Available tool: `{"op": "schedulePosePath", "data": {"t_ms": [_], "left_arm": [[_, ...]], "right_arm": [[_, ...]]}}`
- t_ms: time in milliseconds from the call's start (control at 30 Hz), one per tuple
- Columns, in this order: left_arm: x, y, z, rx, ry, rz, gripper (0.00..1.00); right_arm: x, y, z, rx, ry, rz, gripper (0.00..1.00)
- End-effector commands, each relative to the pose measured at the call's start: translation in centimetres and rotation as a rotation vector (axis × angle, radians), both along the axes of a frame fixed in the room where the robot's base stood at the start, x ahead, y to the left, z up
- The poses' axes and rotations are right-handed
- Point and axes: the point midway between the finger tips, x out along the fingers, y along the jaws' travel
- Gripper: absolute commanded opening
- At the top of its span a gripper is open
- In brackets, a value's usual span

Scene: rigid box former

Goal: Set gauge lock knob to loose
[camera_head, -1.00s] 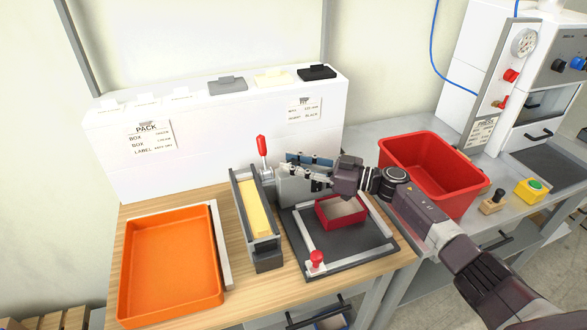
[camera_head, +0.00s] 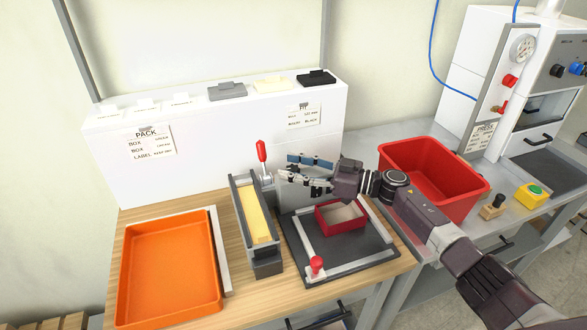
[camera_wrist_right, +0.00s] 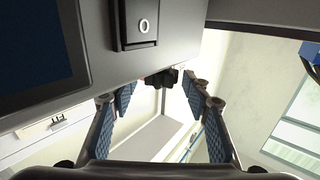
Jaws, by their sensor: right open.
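My right gripper (camera_head: 286,168) is open and reaches left behind the dark fixture plate, beside an upright grey plate (camera_head: 290,197). In the right wrist view its blue-padded fingers (camera_wrist_right: 160,88) stand spread on both sides of a small dark knob-like part (camera_wrist_right: 162,78), under a grey body with a "0" plate (camera_wrist_right: 143,22). I cannot tell whether the fingers touch this part, or whether it is the gauge lock knob. A red knob (camera_head: 316,264) stands at the fixture's front left corner, away from the gripper. My left gripper is not in view.
A red-tipped lever (camera_head: 262,151) rises by the narrow tray with a yellow strip (camera_head: 255,208). A small red box (camera_head: 325,217) lies on the fixture below my arm. An orange tray (camera_head: 130,300) is at left, a red bin (camera_head: 470,196) at right.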

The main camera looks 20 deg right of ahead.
Motion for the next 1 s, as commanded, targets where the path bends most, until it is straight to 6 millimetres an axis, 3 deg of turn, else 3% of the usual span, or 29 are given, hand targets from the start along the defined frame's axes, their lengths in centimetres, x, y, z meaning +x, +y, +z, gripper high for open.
{"op": "schedulePosePath", "data": {"t_ms": [300, 500, 1000], "left_arm": [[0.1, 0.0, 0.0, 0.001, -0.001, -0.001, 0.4], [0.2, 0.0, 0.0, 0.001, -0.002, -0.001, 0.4], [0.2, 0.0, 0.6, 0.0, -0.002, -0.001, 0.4]], "right_arm": [[0.0, -0.1, 5.9, -0.005, -0.005, 0.001, 0.44], [0.0, -0.1, 8.7, -0.002, -0.003, 0.0, 0.44], [0.0, -0.1, 10.0, 0.0, -0.001, 0.0, 0.44]]}}
